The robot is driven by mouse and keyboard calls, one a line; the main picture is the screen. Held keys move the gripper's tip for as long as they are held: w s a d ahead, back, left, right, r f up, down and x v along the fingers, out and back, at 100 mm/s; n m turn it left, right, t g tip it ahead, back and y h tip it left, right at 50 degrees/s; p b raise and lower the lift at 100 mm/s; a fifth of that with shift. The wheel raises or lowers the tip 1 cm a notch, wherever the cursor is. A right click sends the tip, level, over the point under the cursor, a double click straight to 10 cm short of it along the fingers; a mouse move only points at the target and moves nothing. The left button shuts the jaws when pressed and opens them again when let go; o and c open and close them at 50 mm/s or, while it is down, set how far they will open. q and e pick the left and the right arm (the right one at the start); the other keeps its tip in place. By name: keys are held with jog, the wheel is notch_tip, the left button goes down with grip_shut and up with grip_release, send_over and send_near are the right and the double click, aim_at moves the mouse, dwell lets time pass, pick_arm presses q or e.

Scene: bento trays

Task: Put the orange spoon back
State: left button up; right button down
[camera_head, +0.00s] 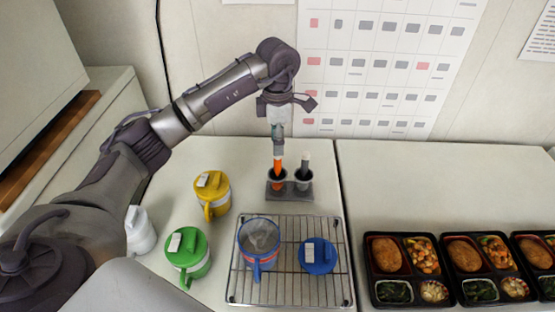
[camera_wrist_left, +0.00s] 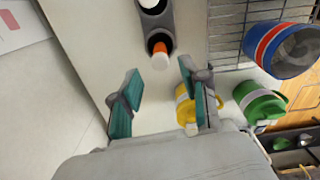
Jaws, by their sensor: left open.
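The orange spoon (camera_head: 278,168) stands upright in the left cup of a grey two-cup holder (camera_head: 290,193) at the back of the counter. In the left wrist view the orange spoon (camera_wrist_left: 161,52) shows end-on with a pale tip, in one dark cup of the holder (camera_wrist_left: 154,18). My left gripper (camera_head: 278,138) is above the spoon, pointing down. In the left wrist view its teal fingers (camera_wrist_left: 159,80) are apart with nothing between them, and the spoon's tip is just beyond the gap. My right gripper is not in view.
A grey-handled utensil (camera_head: 305,164) stands in the right cup. A wire rack (camera_head: 290,297) holds an open blue-and-red mug (camera_head: 259,240) and a blue-lidded mug (camera_head: 319,256). Yellow (camera_head: 213,192), green (camera_head: 187,253) and white (camera_head: 139,231) mugs stand left. Bento trays (camera_head: 378,271) are at right.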

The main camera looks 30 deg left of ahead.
pick_arm(q)
notch_tip(320, 180, up, 4)
jog(key=shift+r+b, duration=0.2)
jog(key=shift+b, duration=0.25)
